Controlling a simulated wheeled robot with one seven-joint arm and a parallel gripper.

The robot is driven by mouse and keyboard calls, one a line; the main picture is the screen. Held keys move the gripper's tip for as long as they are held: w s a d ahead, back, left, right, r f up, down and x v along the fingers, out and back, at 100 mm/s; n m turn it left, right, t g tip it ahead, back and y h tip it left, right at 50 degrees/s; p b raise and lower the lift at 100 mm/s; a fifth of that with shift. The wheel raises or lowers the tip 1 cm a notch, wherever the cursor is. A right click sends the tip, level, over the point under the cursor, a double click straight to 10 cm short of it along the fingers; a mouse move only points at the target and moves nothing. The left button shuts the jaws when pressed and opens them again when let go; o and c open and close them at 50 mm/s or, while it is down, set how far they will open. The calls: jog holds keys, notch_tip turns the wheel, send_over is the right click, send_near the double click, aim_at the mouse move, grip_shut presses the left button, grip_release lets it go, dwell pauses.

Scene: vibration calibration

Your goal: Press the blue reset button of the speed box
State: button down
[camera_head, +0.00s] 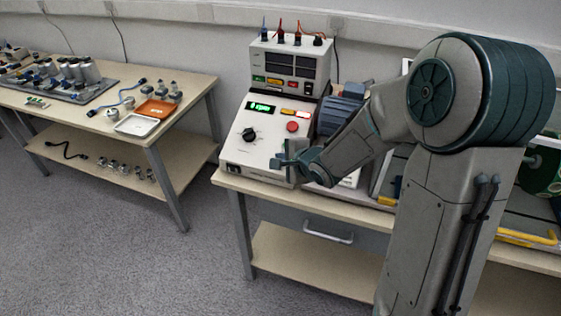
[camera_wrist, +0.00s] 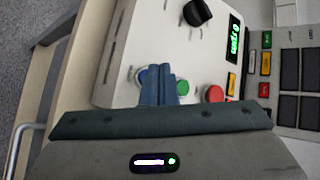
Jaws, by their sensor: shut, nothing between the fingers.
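The speed box (camera_head: 238,152) is a light grey console on the right bench, with a lit green display (camera_head: 261,107), a black knob (camera_head: 248,134) and a red button (camera_head: 292,127). In the wrist view the blue button (camera_wrist: 142,76) shows partly, just left of my fingers. A green button (camera_wrist: 183,87) and the red button lie to their right. My gripper (camera_head: 276,162) is shut and empty at the box's front panel. In the wrist view its fingertips (camera_wrist: 158,70) lie between the blue and green buttons. I cannot tell whether they touch the panel.
A second unit (camera_head: 290,62) with dark displays stands behind the speed box. A motor (camera_head: 340,108) stands to its right, partly behind my arm. The left table (camera_head: 185,100) holds an orange tray (camera_head: 157,108) and small parts. Open floor lies between the tables.

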jog(key=shift+f, duration=0.1)
jog(key=shift+w+d+f, duration=0.1)
jog(key=shift+w+f, duration=0.1)
jog(key=shift+f, duration=0.1)
jog(key=shift+w+f, duration=0.15)
jog(key=shift+f, duration=0.2)
dwell(0.6)
dwell(0.3)
jog(key=shift+s+r+p, duration=0.35)
jog(key=shift+r+p, duration=0.35)
jog(key=shift+p, duration=0.25)
jog(key=r+p, duration=0.1)
jog(key=s+r+p, duration=0.1)
jog(key=r+p, duration=0.1)
jog(key=s+a+r+p, duration=0.1)
jog(key=shift+r, duration=0.3)
